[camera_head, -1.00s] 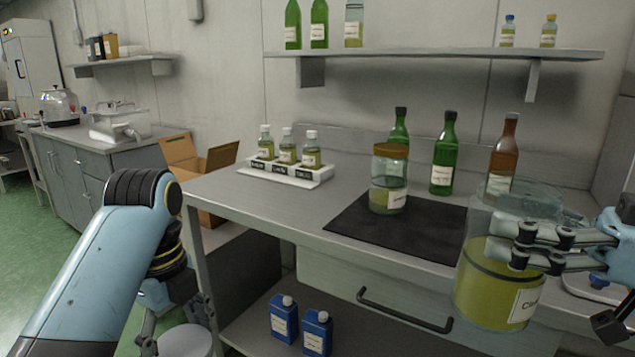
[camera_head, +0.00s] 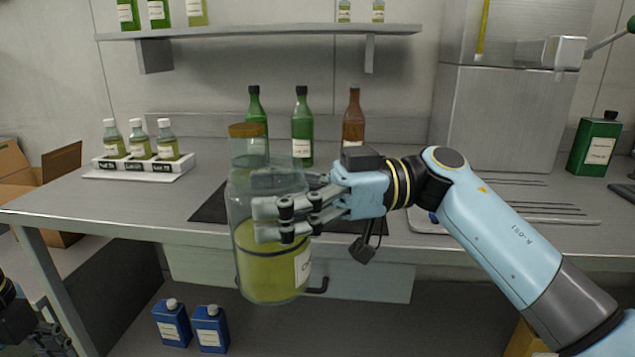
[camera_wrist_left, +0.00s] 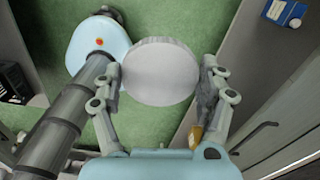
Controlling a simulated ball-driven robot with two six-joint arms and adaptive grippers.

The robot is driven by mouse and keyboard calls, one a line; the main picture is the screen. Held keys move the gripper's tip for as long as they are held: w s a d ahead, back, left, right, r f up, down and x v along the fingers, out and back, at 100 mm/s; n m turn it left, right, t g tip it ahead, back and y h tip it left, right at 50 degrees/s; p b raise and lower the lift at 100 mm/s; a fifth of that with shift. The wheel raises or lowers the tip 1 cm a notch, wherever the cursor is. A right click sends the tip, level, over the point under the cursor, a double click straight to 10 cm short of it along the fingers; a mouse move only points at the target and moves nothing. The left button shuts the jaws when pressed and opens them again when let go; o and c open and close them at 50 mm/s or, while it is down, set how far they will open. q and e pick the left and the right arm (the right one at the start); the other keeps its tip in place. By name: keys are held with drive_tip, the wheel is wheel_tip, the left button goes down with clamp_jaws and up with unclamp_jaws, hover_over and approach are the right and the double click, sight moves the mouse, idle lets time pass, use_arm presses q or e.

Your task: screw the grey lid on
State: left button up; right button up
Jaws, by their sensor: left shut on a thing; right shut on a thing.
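The grey lid (camera_wrist_left: 160,72) is a round, light grey disc in the left wrist view, between the fingers of my left gripper (camera_wrist_left: 162,85), which is shut on it. In the head view only part of my left gripper (camera_head: 50,340) shows at the lower left edge; the lid does not show there. My right gripper (camera_head: 285,218) is shut on a large clear glass jar (camera_head: 262,270) with yellow-green liquid and a white label. The jar is held roughly upright in front of the bench, and no lid shows on its top.
Behind the jar, the metal bench (camera_head: 90,200) carries a dark mat (camera_head: 212,208), a jar with a brown lid (camera_head: 247,132), several bottles and a white rack (camera_head: 145,168) of small bottles. Blue containers (camera_head: 172,322) stand on the lower shelf.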

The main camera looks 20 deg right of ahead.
drive_tip(key=a+n+g, duration=0.1)
drive_tip(key=a, duration=0.1)
drive_tip(key=a+n+g, duration=0.1)
drive_tip(key=a+g, duration=0.1)
drive_tip(key=a+n+g, duration=0.1)
drive_tip(key=a+g, duration=0.1)
drive_tip(key=shift+w+f, duration=0.35)
